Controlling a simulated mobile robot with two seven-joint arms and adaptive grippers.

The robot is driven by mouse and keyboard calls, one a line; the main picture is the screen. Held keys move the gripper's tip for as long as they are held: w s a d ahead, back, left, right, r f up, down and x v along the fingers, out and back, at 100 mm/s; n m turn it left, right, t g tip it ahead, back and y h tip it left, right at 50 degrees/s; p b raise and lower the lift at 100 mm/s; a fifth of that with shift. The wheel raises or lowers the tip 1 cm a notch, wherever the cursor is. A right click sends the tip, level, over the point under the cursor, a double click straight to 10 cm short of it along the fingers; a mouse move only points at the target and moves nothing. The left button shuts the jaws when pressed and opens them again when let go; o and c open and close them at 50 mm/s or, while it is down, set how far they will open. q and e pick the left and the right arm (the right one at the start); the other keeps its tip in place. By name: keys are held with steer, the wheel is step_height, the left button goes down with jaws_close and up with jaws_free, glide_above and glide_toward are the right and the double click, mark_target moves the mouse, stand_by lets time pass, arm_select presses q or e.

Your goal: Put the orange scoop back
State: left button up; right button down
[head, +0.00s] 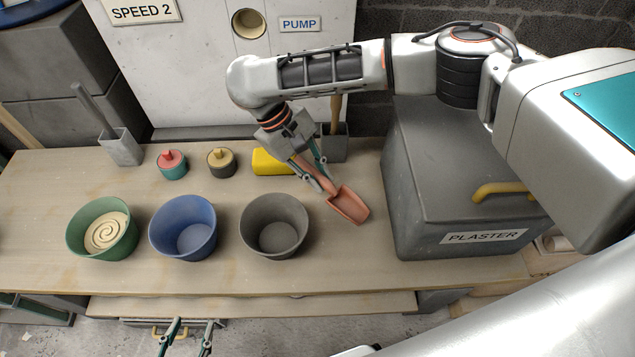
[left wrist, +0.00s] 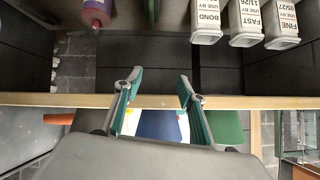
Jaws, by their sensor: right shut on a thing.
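The orange scoop (head: 349,206) is tilted over the workbench, between the grey bucket (head: 274,226) and the grey plaster bin (head: 460,238). My right gripper (head: 320,180) is shut on its handle, which runs up between the fingers. I cannot tell whether the scoop's tip touches the bench. A grey holder (head: 335,148) with a wooden handle in it stands behind, partly hidden by my right arm. Another grey holder (head: 121,150) with a grey-handled tool stands at the back left. My left gripper (head: 186,340) is open and empty in front of the bench; it shows in the left wrist view (left wrist: 158,92).
A green bucket (head: 103,229) with cream swirled contents and a blue bucket (head: 184,227) stand on the bench (head: 60,165). Behind are a red-and-teal pot (head: 172,165), a black-and-tan pot (head: 221,163) and a yellow block (head: 270,161). The left wrist view shows labelled boxes (left wrist: 244,22).

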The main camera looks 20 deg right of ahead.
step_height(320, 180, down, 4)
steer(key=shift+s+r+b, duration=0.1)
steer(key=shift+s+b, duration=0.05)
steer(key=shift+b, duration=0.4)
steer(key=shift+r, duration=0.25)
arm_select(q)
steer(key=shift+w+d+r, duration=0.25)
steer(key=shift+w+r, duration=0.1)
arm_select(e)
steer(key=shift+f, duration=0.15)
steer(key=c, duration=2)
jaws_free()
arm_select(q)
steer(key=shift+s+f, duration=0.3)
steer(key=shift+f, duration=0.15)
arm_select(e)
steer(key=shift+o, duration=0.4)
